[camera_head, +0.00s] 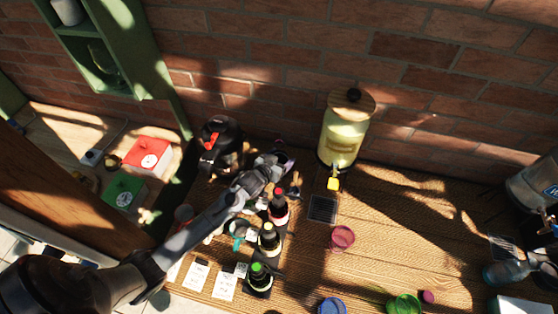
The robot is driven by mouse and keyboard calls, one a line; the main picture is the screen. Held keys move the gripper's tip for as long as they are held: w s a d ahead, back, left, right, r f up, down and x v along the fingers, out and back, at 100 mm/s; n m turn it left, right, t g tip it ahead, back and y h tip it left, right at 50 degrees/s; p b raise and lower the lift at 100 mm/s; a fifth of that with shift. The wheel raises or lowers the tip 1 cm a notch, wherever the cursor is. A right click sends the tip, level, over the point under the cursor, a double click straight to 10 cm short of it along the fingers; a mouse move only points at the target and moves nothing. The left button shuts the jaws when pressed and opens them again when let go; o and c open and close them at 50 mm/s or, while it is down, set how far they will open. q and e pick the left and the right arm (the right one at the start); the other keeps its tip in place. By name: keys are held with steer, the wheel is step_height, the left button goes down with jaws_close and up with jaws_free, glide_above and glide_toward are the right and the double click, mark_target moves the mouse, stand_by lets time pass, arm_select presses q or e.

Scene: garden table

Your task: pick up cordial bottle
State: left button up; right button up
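Three dark bottles stand in a row near the middle of the table. One has a red cap (279,210), one a yellowish cap (268,239) and the nearest a green cap (260,277). I cannot tell which of them is the cordial bottle. My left arm comes in from the lower left and passes beside the row. My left gripper (277,165) is beyond the red-capped bottle, near the back of the table. Its fingers are dark and small, so I cannot tell whether they are open or hold anything. I cannot make out my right gripper.
A yellow drink dispenser (343,137) with a wooden lid stands by the brick wall. A black kettle-like object (220,141) is left of my gripper. Pink (342,238), blue (332,306) and green (404,304) cups stand right of the bottles. The table's right middle is clear.

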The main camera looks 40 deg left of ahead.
arm_select(q)
steer(key=shift+r, duration=0.1)
steer(key=c, duration=0.5)
steer(key=shift+r, duration=0.15)
steer(key=shift+c, duration=0.2)
